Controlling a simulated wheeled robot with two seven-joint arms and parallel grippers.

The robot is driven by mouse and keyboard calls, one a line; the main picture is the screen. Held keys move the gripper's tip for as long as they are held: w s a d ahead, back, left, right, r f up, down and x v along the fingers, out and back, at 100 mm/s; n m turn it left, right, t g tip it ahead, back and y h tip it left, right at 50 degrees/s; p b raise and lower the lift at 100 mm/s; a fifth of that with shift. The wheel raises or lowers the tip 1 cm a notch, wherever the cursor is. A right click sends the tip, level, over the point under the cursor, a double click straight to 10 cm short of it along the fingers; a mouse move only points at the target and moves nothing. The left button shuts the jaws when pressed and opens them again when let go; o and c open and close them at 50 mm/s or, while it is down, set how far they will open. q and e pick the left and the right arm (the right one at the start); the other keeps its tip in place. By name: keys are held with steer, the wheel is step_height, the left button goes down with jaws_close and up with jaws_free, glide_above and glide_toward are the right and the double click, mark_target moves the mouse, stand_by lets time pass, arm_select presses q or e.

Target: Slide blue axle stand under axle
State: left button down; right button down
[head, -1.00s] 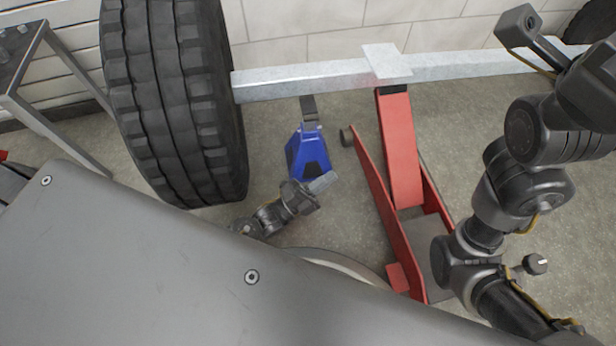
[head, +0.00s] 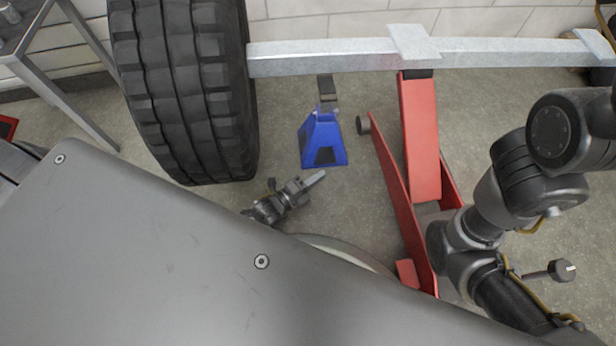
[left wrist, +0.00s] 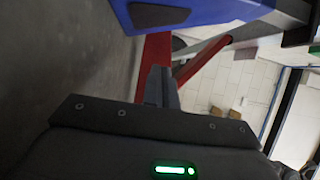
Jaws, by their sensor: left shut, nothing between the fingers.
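The blue axle stand (head: 323,142) stands upright on the floor, right of the large tyre. Its grey post (head: 327,92) rises close to the lower edge of the grey axle (head: 320,60) in the head view; I cannot tell whether its top is directly beneath it. My left gripper (head: 318,178) is shut and empty, low in front of the stand's base, with a small apparent gap. In the left wrist view its fingers (left wrist: 158,86) show below the blue stand (left wrist: 215,10), which is cut off at the top. My right gripper is out of view.
A red floor jack (head: 420,140) stands under the axle, right of the stand. The tyre (head: 185,95) bounds the left side. A metal-legged table (head: 30,50) is at far left. My right arm fills the right side. Floor between stand and jack is narrow.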

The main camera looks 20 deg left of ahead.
mark_target(336, 152)
arm_select(q)
steer(key=x, duration=0.2)
steer(key=b+x, duration=0.1)
steer(key=x, duration=0.1)
steer(key=shift+f+b, duration=0.2)
steer(key=shift+b, duration=0.1)
steer(key=shift+w+a+b, duration=0.85)
steer(key=shift+w+b, duration=0.05)
steer(key=shift+w, duration=0.3)
steer(key=shift+w+a+r, duration=0.15)
steer(key=shift+w+a, duration=0.2)
steer(key=shift+w, duration=0.1)
